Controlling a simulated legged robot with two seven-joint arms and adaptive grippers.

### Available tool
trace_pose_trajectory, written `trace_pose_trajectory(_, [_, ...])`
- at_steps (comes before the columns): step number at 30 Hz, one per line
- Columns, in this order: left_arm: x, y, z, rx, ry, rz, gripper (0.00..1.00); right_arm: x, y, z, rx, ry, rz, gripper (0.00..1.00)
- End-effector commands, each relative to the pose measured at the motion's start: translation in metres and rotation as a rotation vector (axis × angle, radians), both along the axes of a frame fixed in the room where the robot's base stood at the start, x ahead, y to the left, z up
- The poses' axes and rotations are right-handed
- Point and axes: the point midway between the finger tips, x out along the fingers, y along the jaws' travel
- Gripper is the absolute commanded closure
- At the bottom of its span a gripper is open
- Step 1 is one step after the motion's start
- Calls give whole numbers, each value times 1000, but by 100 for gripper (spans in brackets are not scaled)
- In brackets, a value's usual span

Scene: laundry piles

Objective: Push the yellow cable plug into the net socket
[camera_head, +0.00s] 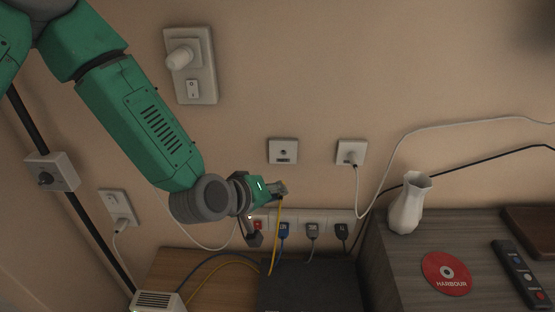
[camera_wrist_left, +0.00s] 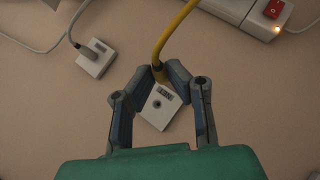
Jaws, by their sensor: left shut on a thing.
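In the left wrist view, the gripper's fingertips (camera_wrist_left: 165,75) are closed together around the end of the yellow cable (camera_wrist_left: 176,33). The plug itself is mostly hidden between the fingers. The net socket plate (camera_wrist_left: 158,112) shows between the fingers there, apparently beyond them. The yellow cable (camera_head: 276,240) hangs down from the gripper in the head view. My right gripper is not in view.
A power strip (camera_head: 310,222) with several plugs runs below the gripper. A socket with a white plug (camera_head: 351,152) is right of the net socket. A white vase (camera_head: 410,203), red disc (camera_head: 446,272) and remote (camera_head: 520,270) stand on the right cabinet.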

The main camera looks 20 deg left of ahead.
Motion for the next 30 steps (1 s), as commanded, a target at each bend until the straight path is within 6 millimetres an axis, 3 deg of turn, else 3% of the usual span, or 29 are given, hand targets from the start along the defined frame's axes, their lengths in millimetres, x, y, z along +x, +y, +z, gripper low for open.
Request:
trace_pose_trajectory(1, [2, 0, 14, -21, -2, 9, 100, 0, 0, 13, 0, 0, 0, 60])
trace_pose_trajectory(7, [6, 0, 31, -75, -8, 34, 100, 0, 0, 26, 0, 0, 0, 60])
trace_pose_trajectory(25, [6, 0, 35, -57, -5, 34, 100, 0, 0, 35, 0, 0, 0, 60])
trace_pose_trajectory(30, [21, 4, 33, -58, -7, 38, 100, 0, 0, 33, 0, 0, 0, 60])
